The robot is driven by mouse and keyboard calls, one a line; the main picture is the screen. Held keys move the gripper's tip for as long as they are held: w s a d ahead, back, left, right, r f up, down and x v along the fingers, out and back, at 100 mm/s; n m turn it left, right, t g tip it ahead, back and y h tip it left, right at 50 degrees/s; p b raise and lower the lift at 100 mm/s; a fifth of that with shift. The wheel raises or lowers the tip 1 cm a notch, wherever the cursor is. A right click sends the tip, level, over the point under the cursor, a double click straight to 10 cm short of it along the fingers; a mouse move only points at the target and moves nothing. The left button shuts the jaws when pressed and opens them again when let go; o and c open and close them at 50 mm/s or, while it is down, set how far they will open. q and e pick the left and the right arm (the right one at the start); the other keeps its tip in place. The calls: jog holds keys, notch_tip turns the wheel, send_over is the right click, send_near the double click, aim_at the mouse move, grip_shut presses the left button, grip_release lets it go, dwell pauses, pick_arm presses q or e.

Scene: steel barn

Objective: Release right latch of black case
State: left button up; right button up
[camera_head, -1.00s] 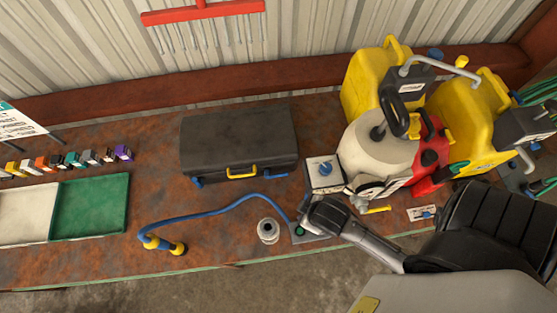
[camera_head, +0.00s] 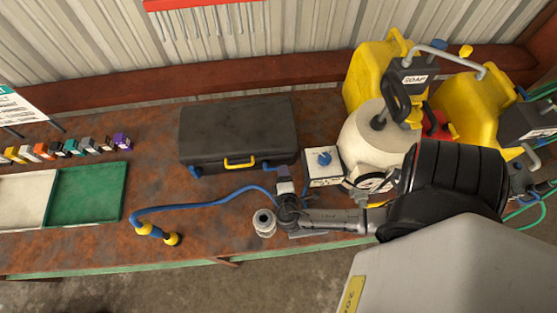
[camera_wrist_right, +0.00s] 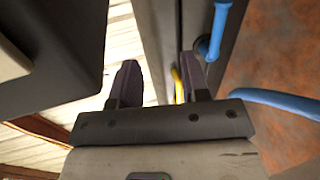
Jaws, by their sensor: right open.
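The black case (camera_head: 238,128) lies closed on the rusty bench, with a yellow handle (camera_head: 240,162) on its front side. A blue left latch (camera_head: 195,173) shows on its front; the right latch area is partly hidden by my right gripper (camera_head: 284,174). That gripper is open, at the case's front right corner. In the right wrist view, the blue right latch (camera_wrist_right: 213,35) is beyond the right finger, near that finger's line, and the yellow handle (camera_wrist_right: 177,86) shows between the fingers. I cannot tell whether the gripper touches the latch. My left gripper is out of view.
A white box with a blue knob (camera_head: 322,166) stands close right of my gripper. Yellow jugs (camera_head: 375,75) crowd the right. A green tray (camera_head: 88,195) is at left.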

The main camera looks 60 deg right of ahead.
jog(key=shift+n+t, duration=0.3)
jog(key=f, duration=0.8)
jog(key=shift+w+d, duration=0.1)
jog(key=shift+w, duration=0.15)
jog(key=x, duration=0.5)
jog(key=shift+d+p, duration=0.2)
jog(key=shift+p, duration=0.1)
jog(key=shift+x, duration=1.05)
grip_shut()
